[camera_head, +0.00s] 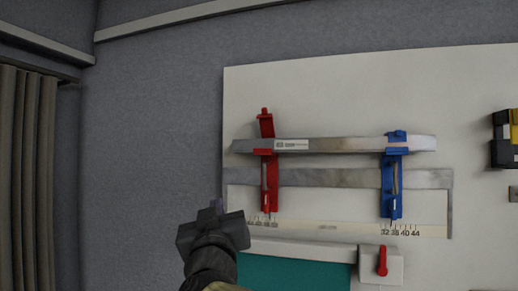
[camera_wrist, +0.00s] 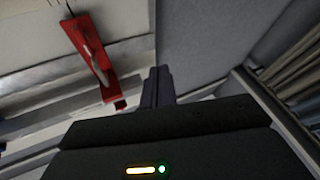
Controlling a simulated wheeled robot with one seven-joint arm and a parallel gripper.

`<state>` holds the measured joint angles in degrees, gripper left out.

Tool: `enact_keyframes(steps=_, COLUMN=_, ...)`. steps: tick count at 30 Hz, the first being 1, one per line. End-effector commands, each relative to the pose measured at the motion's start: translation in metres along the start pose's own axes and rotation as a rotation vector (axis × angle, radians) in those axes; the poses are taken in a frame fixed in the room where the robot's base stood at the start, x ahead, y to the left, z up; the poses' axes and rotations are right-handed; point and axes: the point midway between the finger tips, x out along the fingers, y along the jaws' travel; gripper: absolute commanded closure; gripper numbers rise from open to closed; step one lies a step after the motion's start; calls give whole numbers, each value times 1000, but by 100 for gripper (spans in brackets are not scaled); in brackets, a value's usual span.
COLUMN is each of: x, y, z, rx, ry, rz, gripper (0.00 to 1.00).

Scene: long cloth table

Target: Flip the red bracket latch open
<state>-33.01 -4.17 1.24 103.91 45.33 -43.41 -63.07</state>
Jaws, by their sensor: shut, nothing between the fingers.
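The red bracket (camera_head: 270,188) is mounted upright on the white wall board, at the left part of a grey metal bar. Its red upper piece (camera_head: 265,124) sticks up above the bar, while the blue bracket's top sits lower. I cannot tell for sure which part is the latch. In the wrist view the red bracket (camera_wrist: 82,42) shows at upper left, tilted, with a pale strip along its middle. My gripper (camera_head: 217,206) is below and left of the red bracket, apart from it. Its fingers (camera_wrist: 158,86) are together and empty.
A blue bracket (camera_head: 391,190) holds the bar's right part. Below are a ruler strip (camera_head: 325,228), a teal panel (camera_head: 295,272) and a red lever (camera_head: 382,261) on a white box. A yellow-black object (camera_head: 504,140) is far right. A curtain (camera_head: 27,170) hangs at left; bare wall lies between.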

Motion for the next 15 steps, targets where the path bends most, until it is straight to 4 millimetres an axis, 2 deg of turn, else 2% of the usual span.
enact_keyframes(steps=1, x=-5, y=9, z=-40, rx=22, ry=63, rz=77, gripper=100)
enact_keyframes(steps=3, x=-14, y=27, z=-80, rx=38, ry=104, rz=191, gripper=100)
enact_keyframes(steps=6, x=-29, y=50, z=-114, rx=61, ry=107, rz=319, gripper=100)
enact_keyframes(steps=9, x=-39, y=64, z=-128, rx=72, ry=88, rz=389, gripper=100)
enact_keyframes(steps=15, x=-42, y=69, z=-131, rx=71, ry=78, rz=414, gripper=100)
